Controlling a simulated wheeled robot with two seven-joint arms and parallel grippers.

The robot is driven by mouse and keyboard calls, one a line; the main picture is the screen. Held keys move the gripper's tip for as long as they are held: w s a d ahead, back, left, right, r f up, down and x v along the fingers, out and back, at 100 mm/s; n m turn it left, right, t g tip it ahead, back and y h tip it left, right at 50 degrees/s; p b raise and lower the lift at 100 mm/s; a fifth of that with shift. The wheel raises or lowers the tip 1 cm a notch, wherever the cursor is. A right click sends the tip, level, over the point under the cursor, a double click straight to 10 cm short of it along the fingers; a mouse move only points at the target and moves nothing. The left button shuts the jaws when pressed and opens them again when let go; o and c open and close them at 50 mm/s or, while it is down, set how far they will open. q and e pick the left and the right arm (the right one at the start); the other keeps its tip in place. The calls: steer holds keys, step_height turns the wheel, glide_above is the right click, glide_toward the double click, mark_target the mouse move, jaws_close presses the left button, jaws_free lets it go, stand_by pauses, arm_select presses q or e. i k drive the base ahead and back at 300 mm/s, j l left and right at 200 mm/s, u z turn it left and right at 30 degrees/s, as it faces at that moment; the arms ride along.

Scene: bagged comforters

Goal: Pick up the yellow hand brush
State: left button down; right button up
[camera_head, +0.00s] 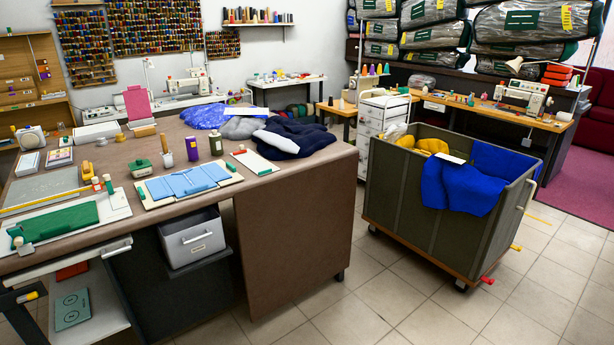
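No object shows clearly as a yellow hand brush. A small yellow-orange object (87,172) stands on the left part of the large brown table (290,190), behind the white board with the green pad; it is too small to tell whether it is a brush. A block with a green top and a pale lower part (141,168) sits to its right and looks brush-like, but it is green. Neither of my grippers is in view.
A grey wheeled cart (400,190) with blue and yellow cloth stands right. Tiled floor (345,305) is clear between them.

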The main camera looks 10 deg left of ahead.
mark_target(87, 171)
steer(key=u, duration=1.6)
